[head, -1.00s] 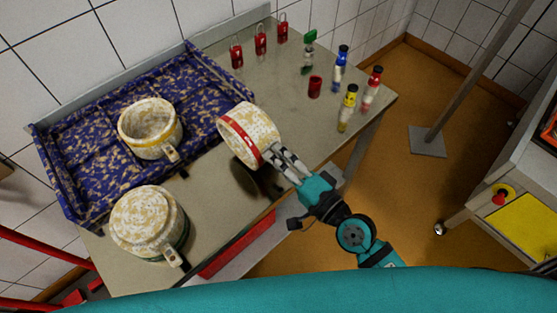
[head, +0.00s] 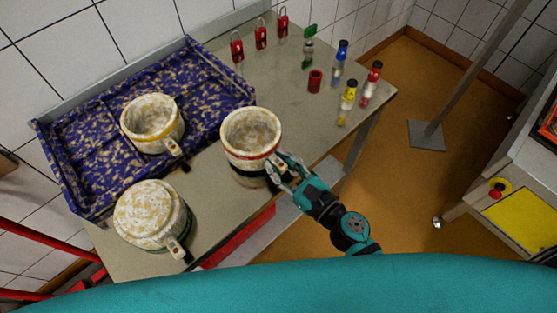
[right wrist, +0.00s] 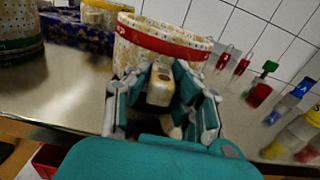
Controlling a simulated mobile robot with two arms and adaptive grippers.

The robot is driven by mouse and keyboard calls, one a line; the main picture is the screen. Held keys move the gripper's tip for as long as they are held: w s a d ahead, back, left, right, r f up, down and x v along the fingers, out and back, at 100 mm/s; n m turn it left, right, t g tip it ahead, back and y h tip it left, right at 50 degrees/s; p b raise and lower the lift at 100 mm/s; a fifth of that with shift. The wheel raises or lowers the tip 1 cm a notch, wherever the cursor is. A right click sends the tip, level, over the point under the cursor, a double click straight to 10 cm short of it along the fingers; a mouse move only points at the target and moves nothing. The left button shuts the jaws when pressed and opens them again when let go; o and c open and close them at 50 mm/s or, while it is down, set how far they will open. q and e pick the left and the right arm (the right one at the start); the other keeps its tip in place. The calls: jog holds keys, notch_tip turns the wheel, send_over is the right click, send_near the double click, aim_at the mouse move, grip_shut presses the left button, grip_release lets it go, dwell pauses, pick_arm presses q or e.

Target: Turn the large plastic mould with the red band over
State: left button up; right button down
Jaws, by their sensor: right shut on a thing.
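The large plastic mould with the red band (head: 251,134), white with tan blotches, is near the middle of the table in the head view. Its open mouth faces up, tilted slightly toward me. It also fills the upper middle of the right wrist view (right wrist: 148,52), with the red band around its wall. My right gripper (head: 279,168) is shut on the mould's pale handle (right wrist: 160,84), at the mould's lower right in the head view. A dark patch lies under the mould; whether its base touches the table cannot be told. My left gripper is not in view.
A yellow-banded mould (head: 152,119) sits open side up in the blue speckled tray (head: 82,178). A green-banded mould (head: 150,213) stands bottom up at the table's front left. Red padlocks (head: 261,40), a red cup (head: 315,81) and several small bottles (head: 347,97) stand at the back right.

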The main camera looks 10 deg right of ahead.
jog(key=c, duration=1.1)
grip_release()
jog(key=shift+o, duration=0.2)
jog(key=shift+s, duration=0.1)
jog(key=shift+s+d+f+b, duration=0.1)
jog(key=shift+s+d+b, duration=0.25)
jog(key=shift+s, duration=0.1)
jog(key=shift+b+v, duration=1.1)
jog(key=shift+v, duration=1.75)
notch_tip(320, 180, up, 6)
jog(key=p, duration=0.5)
jog(key=shift+p, duration=0.3)
